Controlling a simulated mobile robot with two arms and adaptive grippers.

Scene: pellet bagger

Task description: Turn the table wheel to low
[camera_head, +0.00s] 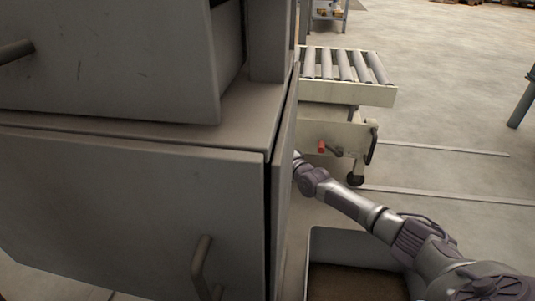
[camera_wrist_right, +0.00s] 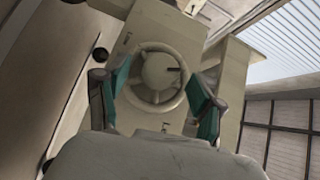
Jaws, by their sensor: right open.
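The table wheel (camera_wrist_right: 158,99) is a cream ring with a round hub and spokes, on a cream panel, in the right wrist view. A dark mark shows on the right side of its hub. Small dark lettering is on the panel above left of and below the wheel; I cannot read it surely. My right gripper (camera_wrist_right: 158,70) is open, with its teal-padded fingers on either side of the wheel; I cannot tell whether they touch it. In the head view my right arm reaches behind the grey cabinet, which hides the gripper and wheel. My left gripper is out of view.
The grey cabinet (camera_head: 130,205) with handled doors fills the left. A roller table (camera_head: 345,92) on casters stands behind my right arm, with a red knob (camera_head: 322,147) on its side. An open bin (camera_head: 350,238) is below the arm. Floor at right is mostly clear.

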